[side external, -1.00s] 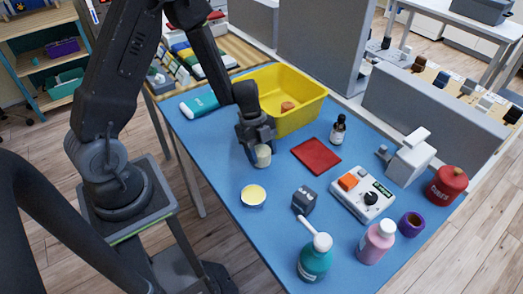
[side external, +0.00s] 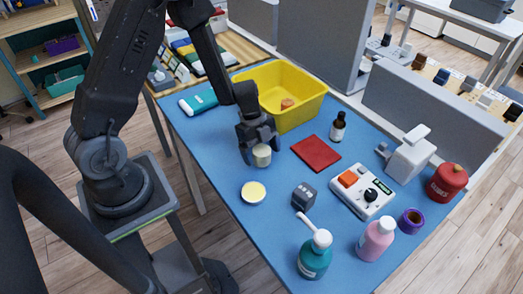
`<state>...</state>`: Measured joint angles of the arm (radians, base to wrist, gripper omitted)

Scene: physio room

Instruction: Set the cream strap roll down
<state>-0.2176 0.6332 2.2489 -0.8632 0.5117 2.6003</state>
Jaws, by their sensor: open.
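The cream strap roll (side external: 262,155) is a small pale cylinder on the blue table (side external: 228,218), left of the red flat pad (side external: 316,153). My gripper (side external: 258,144) points down right over the roll, with its fingers around the roll's upper part. The gripper is open, and the roll appears to stand upright on the table. The fingers hide part of the roll, so I cannot tell whether they touch it.
A yellow bin (side external: 296,105) stands just behind my gripper. A round cream-topped tin (side external: 253,192) and a grey block (side external: 304,196) are in front. A dark dropper bottle (side external: 338,127), white device (side external: 362,191), teal pump bottle (side external: 315,255) and pink bottle (side external: 376,240) stand to the right.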

